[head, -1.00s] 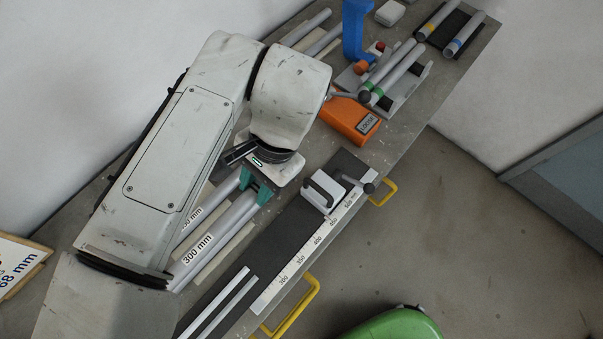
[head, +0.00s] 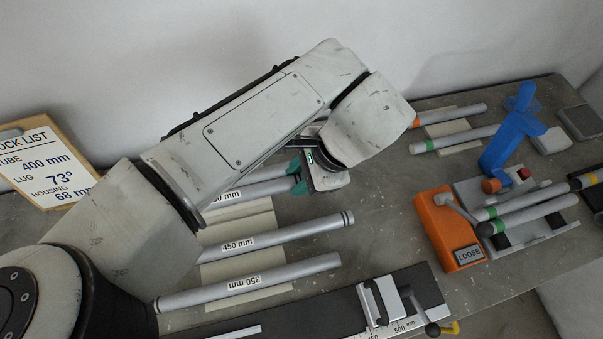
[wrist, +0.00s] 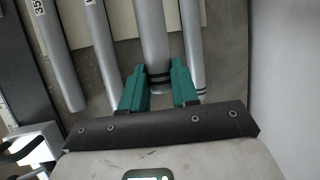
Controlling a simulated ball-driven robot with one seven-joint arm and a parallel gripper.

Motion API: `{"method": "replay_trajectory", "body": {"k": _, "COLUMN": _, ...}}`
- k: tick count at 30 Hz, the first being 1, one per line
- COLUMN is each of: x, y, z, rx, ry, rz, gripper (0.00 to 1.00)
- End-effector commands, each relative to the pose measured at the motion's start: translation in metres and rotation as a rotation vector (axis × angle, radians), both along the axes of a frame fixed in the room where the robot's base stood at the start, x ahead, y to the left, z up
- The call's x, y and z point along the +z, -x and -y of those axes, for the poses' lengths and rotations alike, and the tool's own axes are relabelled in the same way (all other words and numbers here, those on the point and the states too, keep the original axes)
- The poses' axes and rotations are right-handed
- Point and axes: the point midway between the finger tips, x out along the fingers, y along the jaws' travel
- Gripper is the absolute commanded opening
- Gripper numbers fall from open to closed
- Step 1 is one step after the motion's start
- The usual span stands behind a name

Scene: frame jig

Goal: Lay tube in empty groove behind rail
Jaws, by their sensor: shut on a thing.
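A tube marked 450 mm (head: 290,235) and one marked 350 mm (head: 200,295) lie in front. At the right, a grey jig (head: 475,190) holds two green-banded tubes (head: 535,212). I cannot make out the empty groove or its rail.
An orange box marked LOOSE (head: 437,225) and a blue post (head: 508,140) stand at the jig. A dark measuring bed (head: 310,315) with a clamp block (head: 383,302) lies in front. A stock list board (head: 40,165) reads tube 400 mm. Bare bench lies between the tubes and the orange box.

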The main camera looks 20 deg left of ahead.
Motion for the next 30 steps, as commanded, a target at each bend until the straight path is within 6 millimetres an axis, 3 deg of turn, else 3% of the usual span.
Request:
{"method": "replay_trajectory", "body": {"k": 3, "x": -0.016, "y": 0.000, "z": 0.000, "rx": 0.000, "ry": -0.001, "rz": -0.001, "gripper": 0.00}}
{"method": "replay_trajectory", "body": {"k": 18, "x": -0.056, "y": 0.000, "z": 0.000, "rx": 0.000, "ry": 0.001, "rz": -0.001, "gripper": 0.00}}
{"method": "replay_trajectory", "body": {"k": 30, "x": -0.063, "y": 0.000, "z": 0.000, "rx": 0.000, "ry": 0.000, "rz": 0.000, "gripper": 0.00}}
